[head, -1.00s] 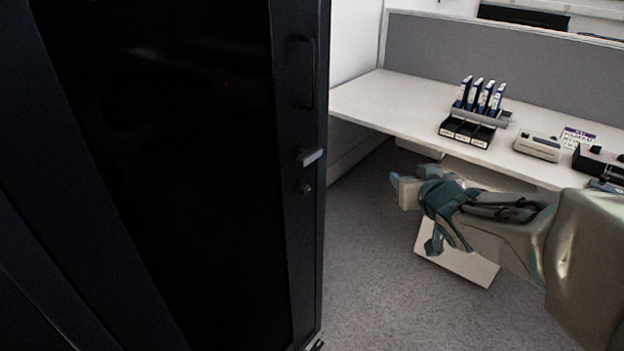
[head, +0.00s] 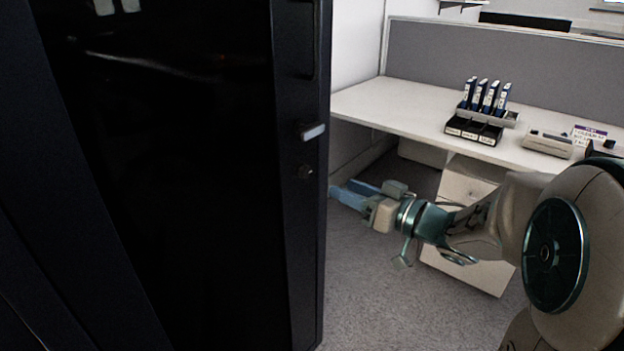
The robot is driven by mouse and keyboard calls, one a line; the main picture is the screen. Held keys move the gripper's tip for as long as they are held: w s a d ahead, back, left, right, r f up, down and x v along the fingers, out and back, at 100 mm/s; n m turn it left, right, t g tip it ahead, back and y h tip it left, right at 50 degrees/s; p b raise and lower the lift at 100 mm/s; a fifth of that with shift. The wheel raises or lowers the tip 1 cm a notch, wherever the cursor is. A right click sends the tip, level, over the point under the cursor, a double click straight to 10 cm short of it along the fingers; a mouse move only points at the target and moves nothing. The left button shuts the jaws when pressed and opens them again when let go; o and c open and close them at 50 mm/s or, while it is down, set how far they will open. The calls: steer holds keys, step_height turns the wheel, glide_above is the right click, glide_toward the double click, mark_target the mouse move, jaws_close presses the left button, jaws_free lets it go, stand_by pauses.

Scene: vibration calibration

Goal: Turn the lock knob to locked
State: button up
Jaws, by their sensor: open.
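A tall black cabinet door (head: 297,240) fills the left half of the head view. On its right edge strip sits a small round lock knob (head: 305,171), below a short silver-ended lever (head: 313,131). I cannot tell the knob's turned position at this size. My gripper (head: 347,189) is open and empty, with its two bluish fingers pointing left toward the door. In the picture it is just right of the door edge, slightly lower than the knob, and it appears apart from it.
A long vertical handle (head: 316,40) is on the door above the lever. A white desk (head: 395,105) with a binder rack (head: 482,120) and a stapler-like device (head: 548,143) stands at right. White drawers (head: 466,188) are under it. Grey floor (head: 375,290) is clear between cabinet and drawers.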

mark_target(308, 174)
steer(key=b+x, duration=0.1)
steer(key=x, duration=0.8)
steer(key=shift+w+a+b, duration=0.25)
steer(key=shift+a+b, duration=0.05)
steer(key=shift+b, duration=0.05)
steer(key=c, duration=1)
